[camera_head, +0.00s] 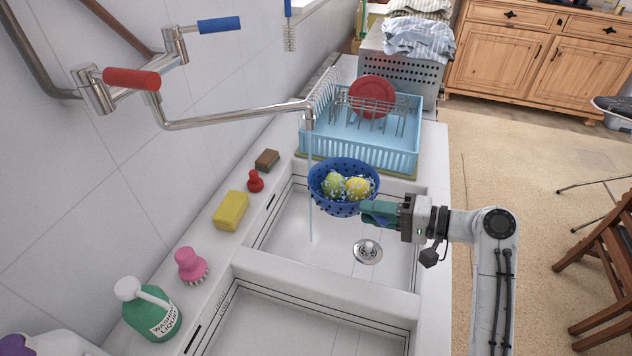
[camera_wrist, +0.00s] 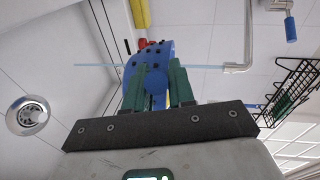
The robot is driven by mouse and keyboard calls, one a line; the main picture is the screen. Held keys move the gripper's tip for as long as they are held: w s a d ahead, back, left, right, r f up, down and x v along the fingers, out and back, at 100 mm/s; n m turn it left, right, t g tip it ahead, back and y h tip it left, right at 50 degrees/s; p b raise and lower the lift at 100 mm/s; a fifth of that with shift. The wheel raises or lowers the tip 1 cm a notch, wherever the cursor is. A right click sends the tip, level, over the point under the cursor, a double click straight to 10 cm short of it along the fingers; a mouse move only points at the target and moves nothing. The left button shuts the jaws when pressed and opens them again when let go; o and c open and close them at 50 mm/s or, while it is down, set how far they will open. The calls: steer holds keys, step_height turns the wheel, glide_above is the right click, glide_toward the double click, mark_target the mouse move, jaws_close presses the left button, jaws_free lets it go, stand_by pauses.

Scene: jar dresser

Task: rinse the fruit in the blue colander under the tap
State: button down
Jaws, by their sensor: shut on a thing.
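The blue colander (camera_head: 343,205) holds two pieces of fruit, a green-yellow one (camera_head: 334,184) and a yellow one (camera_head: 358,188), both speckled white. My gripper (camera_head: 376,211) comes from the right and is shut on the colander's near right side, holding it above the far sink basin (camera_head: 290,240). In the wrist view the green fingers close on the blue colander (camera_wrist: 155,62). The tap spout (camera_head: 308,112) hangs over the colander's left edge. A thin water stream (camera_head: 310,150) runs down from it, passing at or beside the colander's left rim into the basin.
A light blue dish rack (camera_head: 390,157) with a red plate (camera_head: 372,97) stands behind. On the left ledge are a yellow sponge (camera_head: 231,211), a red stopper (camera_head: 255,181), a pink brush (camera_head: 190,263) and a green bottle (camera_head: 150,312). A divider (camera_head: 325,283) separates the near basin.

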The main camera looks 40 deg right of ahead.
steer(key=s+d+r+p, duration=0.1)
steer(key=s+r+p, duration=0.3)
steer(key=s, duration=0.1)
stand_by(0.4)
stand_by(1.4)
